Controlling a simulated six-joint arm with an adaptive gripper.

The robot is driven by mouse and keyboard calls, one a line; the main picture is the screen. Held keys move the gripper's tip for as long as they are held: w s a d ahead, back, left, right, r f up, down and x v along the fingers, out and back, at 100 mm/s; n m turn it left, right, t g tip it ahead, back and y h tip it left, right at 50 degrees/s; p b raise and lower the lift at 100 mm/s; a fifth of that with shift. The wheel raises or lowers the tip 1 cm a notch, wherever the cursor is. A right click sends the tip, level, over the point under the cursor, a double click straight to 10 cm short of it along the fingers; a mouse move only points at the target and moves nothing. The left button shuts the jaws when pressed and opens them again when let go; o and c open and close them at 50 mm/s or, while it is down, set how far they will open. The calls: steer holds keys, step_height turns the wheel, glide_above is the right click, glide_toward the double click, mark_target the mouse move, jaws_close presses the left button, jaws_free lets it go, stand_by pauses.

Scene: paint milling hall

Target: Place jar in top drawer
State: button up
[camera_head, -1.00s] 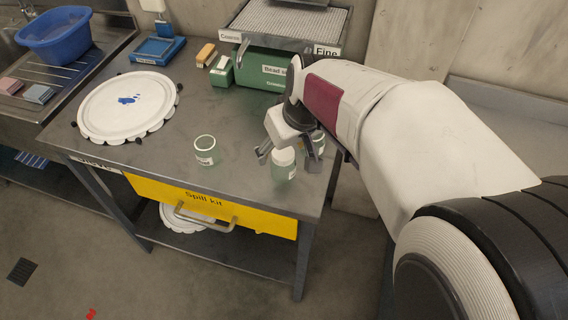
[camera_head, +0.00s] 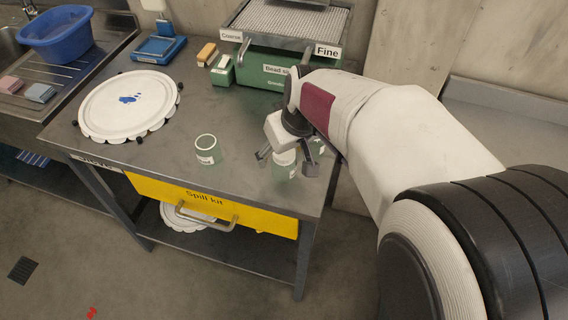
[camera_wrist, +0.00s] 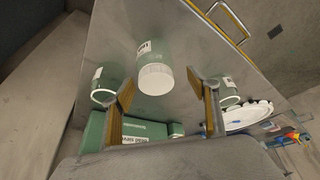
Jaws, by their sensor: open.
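A green-tinted jar with a white lid (camera_head: 284,172) stands upright on the metal bench near its front right. My gripper (camera_head: 286,162) is open above it, and its fingers are on either side of the lid. In the wrist view the lidded jar (camera_wrist: 156,72) appears between and beyond the open fingers (camera_wrist: 160,98); I see no contact. The yellow drawer front (camera_head: 196,203), labelled "Spill kit" with a metal handle, is under the bench's front edge and looks shut. Its handle also shows in the wrist view (camera_wrist: 230,22).
An open jar (camera_head: 207,150) stands to the left. Another jar (camera_head: 319,146) stands close behind my gripper, partly hidden. A green bead-sieve box (camera_head: 262,68) is at the back. A large white lid (camera_head: 128,106) lies left.

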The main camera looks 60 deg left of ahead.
steer(key=shift+w+x, duration=0.1)
steer(key=shift+x, duration=1.2)
steer(key=shift+w+x, duration=0.15)
steer(key=shift+x, duration=1.1)
steer(key=shift+d, duration=0.1)
steer(key=c, duration=1.3)
steer(key=shift+r, duration=0.1)
steer(key=shift+r, duration=4.85)
